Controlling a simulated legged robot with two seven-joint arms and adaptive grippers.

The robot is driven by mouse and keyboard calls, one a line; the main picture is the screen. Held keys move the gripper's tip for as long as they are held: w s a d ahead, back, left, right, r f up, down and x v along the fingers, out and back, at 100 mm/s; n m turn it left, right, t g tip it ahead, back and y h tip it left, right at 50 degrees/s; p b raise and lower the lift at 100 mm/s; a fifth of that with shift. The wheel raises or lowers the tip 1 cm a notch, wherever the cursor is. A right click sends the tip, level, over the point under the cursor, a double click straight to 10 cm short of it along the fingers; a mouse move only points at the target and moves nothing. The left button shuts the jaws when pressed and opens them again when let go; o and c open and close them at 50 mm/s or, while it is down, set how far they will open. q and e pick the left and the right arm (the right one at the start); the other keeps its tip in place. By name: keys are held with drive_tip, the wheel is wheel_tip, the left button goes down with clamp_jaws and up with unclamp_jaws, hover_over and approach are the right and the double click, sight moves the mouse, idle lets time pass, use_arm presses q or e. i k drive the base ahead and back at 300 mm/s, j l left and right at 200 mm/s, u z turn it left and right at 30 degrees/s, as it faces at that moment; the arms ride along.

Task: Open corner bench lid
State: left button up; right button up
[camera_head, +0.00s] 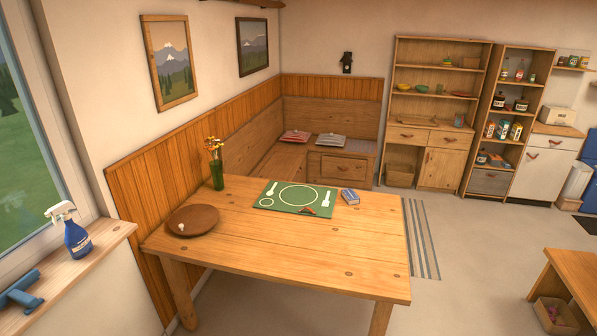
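The wooden corner bench (274,168) stands in the far corner, behind the table. One wing runs along the left wall and a short wing runs along the back wall. Its seat lies flat and looks shut. Two folded cushions or cloths, one reddish (295,136) and one grey (331,140), lie on the seat. A drawer-like front panel (343,166) with a small pull shows on the short wing. The table hides part of the left wing, and I cannot make out the lid's edge or pull. Neither of my grippers is in view.
A wooden table (330,255) stands between me and the bench, bearing a brown plate (192,220), a green vase (217,172), a green mat (273,200) and a small blue box (350,196). Open floor (470,250) lies right of it. Shelves (437,80) stand behind.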

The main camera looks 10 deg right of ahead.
sight(281, 166)
drive_tip(key=i+l+z, duration=0.25)
drive_tip(key=l+z, duration=0.15)
drive_tip(key=l, duration=0.15)
drive_tip(key=i+l+z, duration=0.4)
drive_tip(key=l, duration=0.15)
drive_tip(key=i+l+z, duration=0.8)
drive_tip(key=i+z, duration=0.4)
drive_tip(key=i+u, duration=0.25)
drive_tip(key=i, duration=0.25)
drive_tip(key=i+l+u, duration=0.2)
drive_tip(key=i, duration=0.3)
drive_tip(key=i+l+u, duration=0.1)
drive_tip(key=i+u, duration=0.15)
drive_tip(key=i, duration=0.3)
drive_tip(key=i+j+u, duration=0.15)
drive_tip(key=i+u, duration=0.15)
drive_tip(key=i, duration=0.45)
drive_tip(key=i+u, duration=0.25)
drive_tip(key=i, duration=0.45)
drive_tip(key=i+l+u, duration=0.3)
drive_tip(key=i, duration=0.45)
drive_tip(key=i+j+u, duration=0.15)
drive_tip(key=i+u, duration=0.2)
drive_tip(key=i, duration=0.5)
drive_tip(key=i+l+u, duration=0.1)
drive_tip(key=i+u, duration=0.3)
drive_tip(key=i, duration=0.45)
